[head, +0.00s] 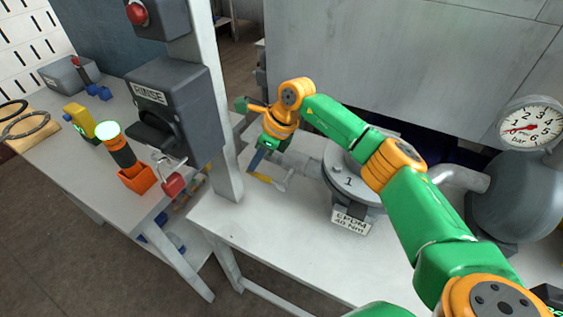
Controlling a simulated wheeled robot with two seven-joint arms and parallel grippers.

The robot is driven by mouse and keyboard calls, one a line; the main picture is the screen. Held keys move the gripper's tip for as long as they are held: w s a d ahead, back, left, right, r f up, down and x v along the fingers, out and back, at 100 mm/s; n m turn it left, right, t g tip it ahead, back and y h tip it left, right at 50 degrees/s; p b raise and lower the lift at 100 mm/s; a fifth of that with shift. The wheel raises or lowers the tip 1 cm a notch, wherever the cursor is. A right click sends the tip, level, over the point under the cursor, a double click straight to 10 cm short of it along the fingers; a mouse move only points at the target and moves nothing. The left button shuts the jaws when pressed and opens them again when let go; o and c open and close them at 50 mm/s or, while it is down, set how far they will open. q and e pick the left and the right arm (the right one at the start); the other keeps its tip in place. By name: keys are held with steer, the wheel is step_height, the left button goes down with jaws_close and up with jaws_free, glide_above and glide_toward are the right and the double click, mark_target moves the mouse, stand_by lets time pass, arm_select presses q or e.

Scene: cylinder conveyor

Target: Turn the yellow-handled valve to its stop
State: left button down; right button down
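The valve's yellow handle (266,180) shows as a short piece beside a grey pipe on the white bench, left of a grey round housing (352,185) marked "1". My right gripper (257,163) points down just above the handle's left part. Its wrist hides some of the pipe behind it. I cannot tell whether its fingers touch the handle, or whether they are open or shut. My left gripper is not in view.
A grey post (212,90) with a "RINSE" switch box (185,95) stands left of my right gripper. A pressure gauge (531,124) and grey tank (515,195) are at the right. A label plate (351,221) hangs below the housing. The bench front (285,235) is clear.

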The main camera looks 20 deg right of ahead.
steer(key=shift+w+a+f, duration=0.1)
steer(key=shift+f, duration=0.2)
steer(key=shift+r, duration=0.1)
stand_by(0.4)
steer(key=w+r+p, duration=0.4)
steer(key=r+p, duration=0.1)
steer(key=r, duration=0.8)
steer(key=shift+w+a, duration=0.15)
steer(key=shift+a, duration=0.1)
